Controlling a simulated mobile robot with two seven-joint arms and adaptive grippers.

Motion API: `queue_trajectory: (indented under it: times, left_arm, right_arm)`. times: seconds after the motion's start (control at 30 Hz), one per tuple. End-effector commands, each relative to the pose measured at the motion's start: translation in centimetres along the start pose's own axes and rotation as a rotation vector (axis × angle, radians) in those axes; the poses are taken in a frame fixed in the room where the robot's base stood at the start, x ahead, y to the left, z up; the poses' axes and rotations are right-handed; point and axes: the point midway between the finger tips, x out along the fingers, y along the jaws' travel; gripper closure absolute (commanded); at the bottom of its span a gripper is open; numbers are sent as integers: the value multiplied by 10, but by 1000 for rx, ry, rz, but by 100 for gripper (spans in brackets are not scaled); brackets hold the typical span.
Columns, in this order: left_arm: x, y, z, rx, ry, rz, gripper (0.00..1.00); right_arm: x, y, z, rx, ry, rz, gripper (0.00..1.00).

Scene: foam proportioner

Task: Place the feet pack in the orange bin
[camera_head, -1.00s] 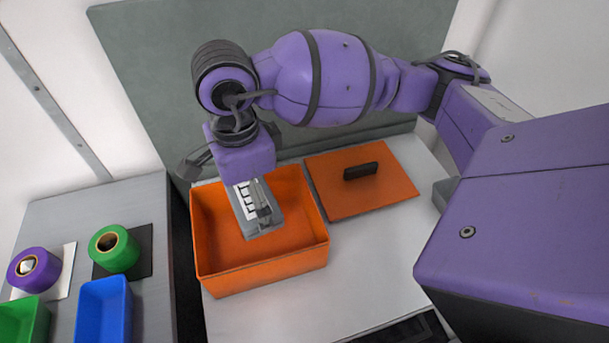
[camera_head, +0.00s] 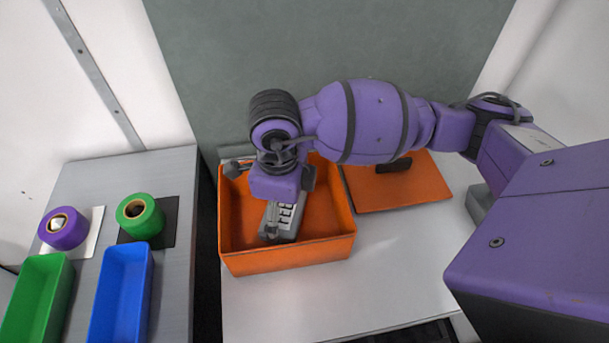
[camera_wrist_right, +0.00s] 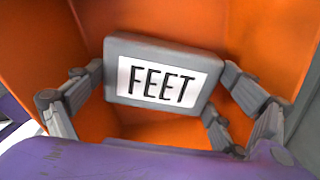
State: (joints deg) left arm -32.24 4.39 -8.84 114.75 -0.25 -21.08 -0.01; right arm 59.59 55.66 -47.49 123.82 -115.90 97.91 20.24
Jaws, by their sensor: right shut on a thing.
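The feet pack (camera_head: 286,218) is a grey block with a white label. "FEET" reads clearly on it in the right wrist view (camera_wrist_right: 163,82). My right gripper (camera_head: 282,213) is shut on the pack, with fingers on both of its sides in the right wrist view. Gripper and pack are inside the open orange bin (camera_head: 290,258), below its rim in the head view. Orange walls surround the pack in the wrist view. I cannot tell whether the pack touches the bin floor. My left gripper is not in view.
An orange lid (camera_head: 405,190) with a dark handle lies right of the bin on the white table (camera_head: 300,305). On the grey left table are a purple roll (camera_head: 65,232), a green roll (camera_head: 140,216), a green bin (camera_head: 37,290) and a blue bin (camera_head: 122,290).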

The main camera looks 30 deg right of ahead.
Motion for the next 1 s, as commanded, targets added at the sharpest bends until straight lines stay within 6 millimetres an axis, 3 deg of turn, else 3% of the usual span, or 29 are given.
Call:
queue_trajectory:
  times: [0.13,0.53,0.57,0.6,1.0]
  left_arm:
    - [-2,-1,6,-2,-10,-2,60]
    - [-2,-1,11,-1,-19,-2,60]
    - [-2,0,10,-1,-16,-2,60]
    - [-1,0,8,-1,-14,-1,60]
    - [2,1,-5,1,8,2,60]
  right_arm:
    - [20,0,1,-2,-1,1,38]
    - [27,0,1,-3,-2,-1,38]
    - [26,0,1,-3,-2,-1,3]
    - [26,0,1,-3,-2,-2,0]
    - [21,-1,2,-3,-3,-3,0]
